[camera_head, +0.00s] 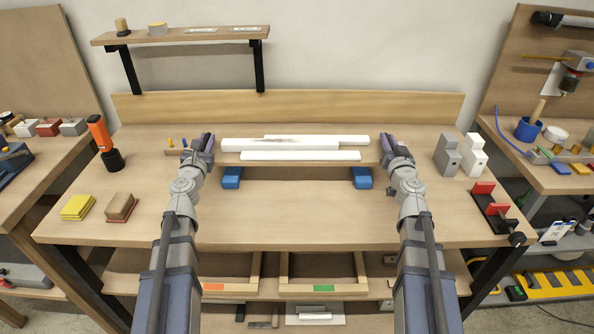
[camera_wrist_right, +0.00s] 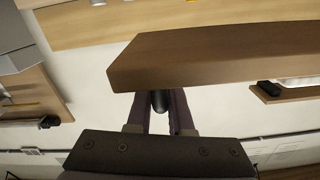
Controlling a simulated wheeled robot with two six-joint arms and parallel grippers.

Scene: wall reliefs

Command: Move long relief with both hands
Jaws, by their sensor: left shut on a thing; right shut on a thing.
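The long relief (camera_head: 300,158) is a wooden board bearing white strips (camera_head: 300,144), and it stretches level between my two grippers above the workbench. My left gripper (camera_head: 207,146) is shut at the board's left end. My right gripper (camera_head: 388,152) is shut at its right end. In the right wrist view the brown board (camera_wrist_right: 215,60) crosses in front of the right gripper (camera_wrist_right: 160,98), with the finger ends against its edge; the exact grip is partly hidden. Two blue blocks (camera_head: 232,178) (camera_head: 361,178) show below the board's front edge.
The workbench (camera_head: 295,215) is clear in front. An orange-handled tool (camera_head: 101,135), sanding blocks (camera_head: 120,207) and a yellow pad (camera_head: 78,206) are left. Grey and white blocks (camera_head: 447,155) and a red clamp (camera_head: 490,205) are right. A wall shelf (camera_head: 180,35) is above at left.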

